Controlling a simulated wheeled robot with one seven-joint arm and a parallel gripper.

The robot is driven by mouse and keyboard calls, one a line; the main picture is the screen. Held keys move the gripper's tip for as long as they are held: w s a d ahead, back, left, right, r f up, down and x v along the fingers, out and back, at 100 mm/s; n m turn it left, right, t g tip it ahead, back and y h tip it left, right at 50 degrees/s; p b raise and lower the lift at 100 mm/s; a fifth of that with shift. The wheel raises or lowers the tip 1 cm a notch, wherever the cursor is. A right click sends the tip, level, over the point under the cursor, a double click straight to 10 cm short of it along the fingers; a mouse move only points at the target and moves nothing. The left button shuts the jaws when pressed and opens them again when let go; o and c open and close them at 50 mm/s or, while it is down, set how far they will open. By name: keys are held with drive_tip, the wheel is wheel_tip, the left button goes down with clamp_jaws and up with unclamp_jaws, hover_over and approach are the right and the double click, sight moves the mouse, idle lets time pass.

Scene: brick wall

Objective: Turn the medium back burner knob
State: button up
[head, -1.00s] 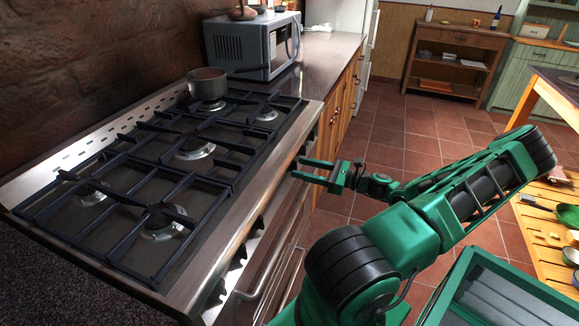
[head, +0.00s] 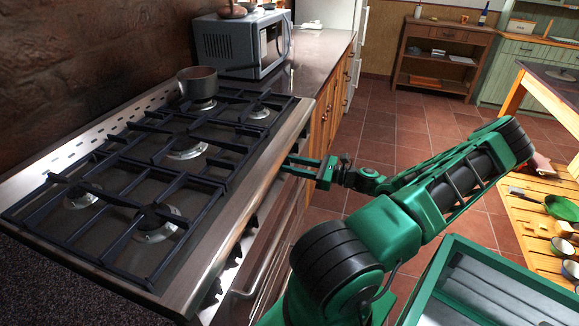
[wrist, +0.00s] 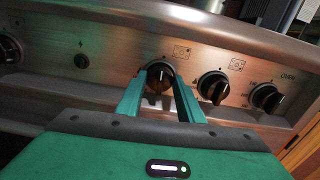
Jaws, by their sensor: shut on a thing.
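A row of dark knobs runs along the steel front panel of the stove (head: 232,190). In the wrist view, my gripper (wrist: 160,84) has its two green fingers on either side of one knob (wrist: 160,72), closed on it. A small burner diagram is printed at this knob's upper right, but it is too small to read, so I cannot tell which burner it marks. In the head view, my gripper (head: 288,166) reaches the stove's front edge from the right, and its fingertips and the held knob are hidden there.
In the wrist view, another knob (wrist: 213,87) and the oven knob (wrist: 266,97) sit close to the right, and one more knob (wrist: 9,48) is at the far left. An oven handle (head: 262,262) juts out below. A pot (head: 197,82) stands on the back of the stove.

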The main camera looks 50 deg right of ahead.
drive_tip(key=shift+s+f+n, duration=0.1)
drive_tip(key=shift+n, duration=4.2)
drive_tip(key=shift+f+n, duration=0.1)
drive_tip(key=shift+n, duration=4.2)
drive_tip(key=o, duration=1.1)
drive_tip(key=shift+c, duration=0.2)
drive_tip(key=v, duration=1)
drive_tip(key=shift+s, duration=0.35)
